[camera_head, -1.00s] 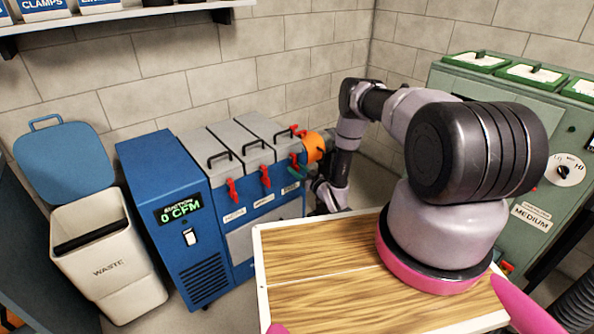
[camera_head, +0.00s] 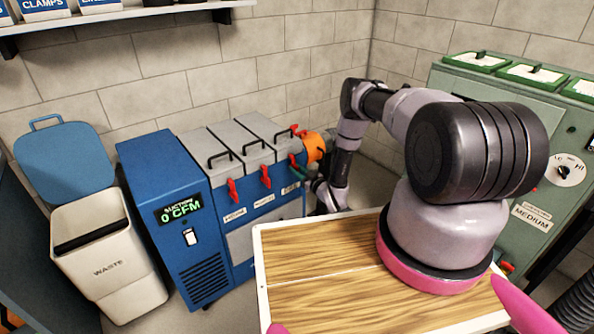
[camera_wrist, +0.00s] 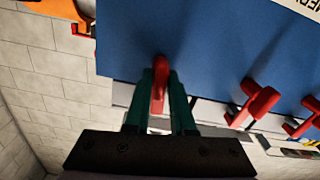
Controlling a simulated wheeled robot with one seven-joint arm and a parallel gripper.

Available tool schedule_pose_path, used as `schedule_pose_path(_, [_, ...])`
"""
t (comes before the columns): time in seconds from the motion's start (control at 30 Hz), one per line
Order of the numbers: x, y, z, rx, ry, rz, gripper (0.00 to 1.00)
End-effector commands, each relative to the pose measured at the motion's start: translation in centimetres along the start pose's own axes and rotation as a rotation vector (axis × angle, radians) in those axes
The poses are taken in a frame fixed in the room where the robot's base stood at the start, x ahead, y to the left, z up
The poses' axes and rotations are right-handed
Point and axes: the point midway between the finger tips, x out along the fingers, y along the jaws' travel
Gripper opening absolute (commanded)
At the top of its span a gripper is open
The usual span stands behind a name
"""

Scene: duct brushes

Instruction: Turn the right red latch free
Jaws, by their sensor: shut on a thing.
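The right red latch (camera_wrist: 158,92) is on the blue suction unit (camera_wrist: 190,40), between the two green fingers of my gripper (camera_wrist: 161,76) in the wrist view. My gripper is shut on it, with a finger on each side. In the head view the right latch is small and partly hidden by the fingers, at the right end of the unit's front. The middle red latch (camera_head: 265,176) and the left red latch (camera_head: 232,190) hang on the front below the grey lids. They also show to the right in the wrist view, the middle one (camera_wrist: 255,102) nearer.
An orange fitting (camera_head: 315,147) is at the unit's right end, close to my wrist. A waste bin (camera_head: 110,265) stands left of the unit. A wood-topped table (camera_head: 320,265) is in front, and a green cabinet (camera_head: 505,95) stands at the right.

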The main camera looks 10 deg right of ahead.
Motion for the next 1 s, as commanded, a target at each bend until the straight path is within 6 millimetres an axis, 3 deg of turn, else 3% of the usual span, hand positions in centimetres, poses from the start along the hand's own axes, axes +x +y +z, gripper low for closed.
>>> schedule_pose_path(1.0, [-0.13,-0.76,0.51,-0.947,-0.003,-0.002,0.0])
